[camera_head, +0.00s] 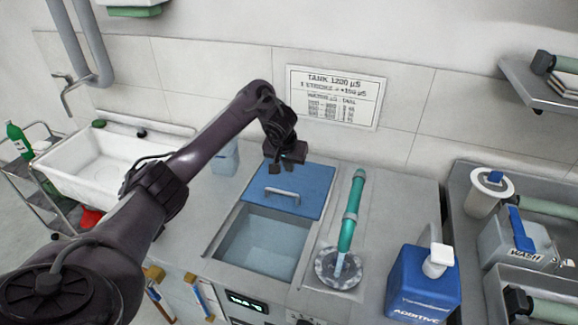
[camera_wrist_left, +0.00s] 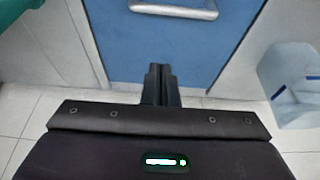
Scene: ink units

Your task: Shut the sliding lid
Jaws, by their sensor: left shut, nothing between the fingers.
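The blue sliding lid (camera_head: 301,180) covers the far part of the tank (camera_head: 262,245), and the near part stands open with pale liquid showing. A light metal handle (camera_head: 282,196) sits on the lid near its front edge; in the left wrist view the handle (camera_wrist_left: 174,9) is at the top. My left gripper (camera_head: 279,166) is over the far left part of the lid, behind the handle. In the left wrist view its fingers (camera_wrist_left: 160,75) are together and empty, with the blue lid (camera_wrist_left: 165,40) beyond them. I cannot tell whether they touch the lid. My right gripper is not in view.
A teal pump tube (camera_head: 350,215) stands in a clear dish right of the tank. A blue additive jug (camera_head: 422,285) is at the front right. A translucent container (camera_head: 225,160) stands left of the lid. A printed sign (camera_head: 333,97) hangs on the wall behind. A white sink (camera_head: 95,160) is at the left.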

